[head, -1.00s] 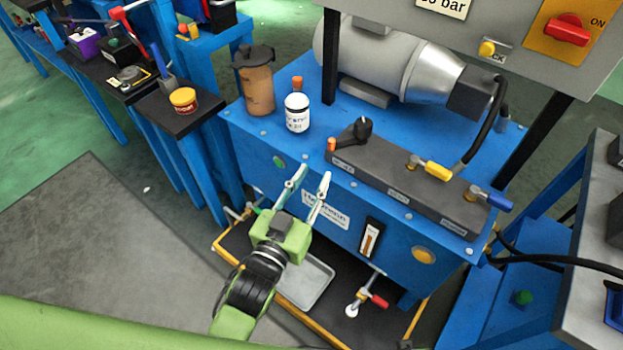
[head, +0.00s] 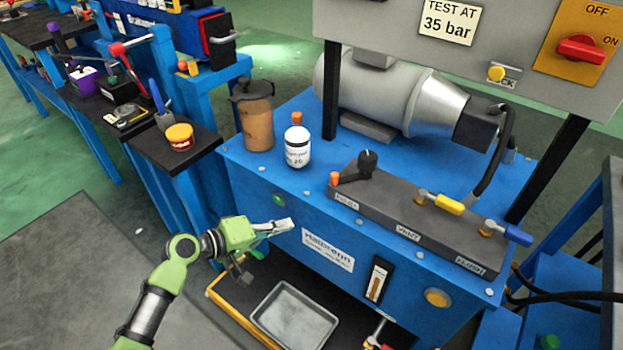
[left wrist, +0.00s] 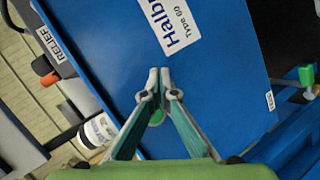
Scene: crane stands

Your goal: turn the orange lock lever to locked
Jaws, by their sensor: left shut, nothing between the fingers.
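A small orange piece (head: 334,179) stands at the left end of the dark valve block, beside a black knob (head: 368,161). I cannot tell for sure whether it is the lock lever or which way it is set. In the left wrist view the orange piece (left wrist: 50,78) shows at the left, near the RELIEF label. My left gripper (head: 289,225) is shut and empty in front of the blue tank, below and left of the orange piece and apart from it. Its fingertips (left wrist: 160,82) meet in the left wrist view. My right gripper is not in view.
The blue tank (head: 265,215) carries a white bottle (head: 297,149), a brown jug (head: 256,125) and a grey motor (head: 400,90). Yellow (head: 448,204) and blue (head: 514,235) valve handles stand right of the knob. A grey tray (head: 295,316) lies below.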

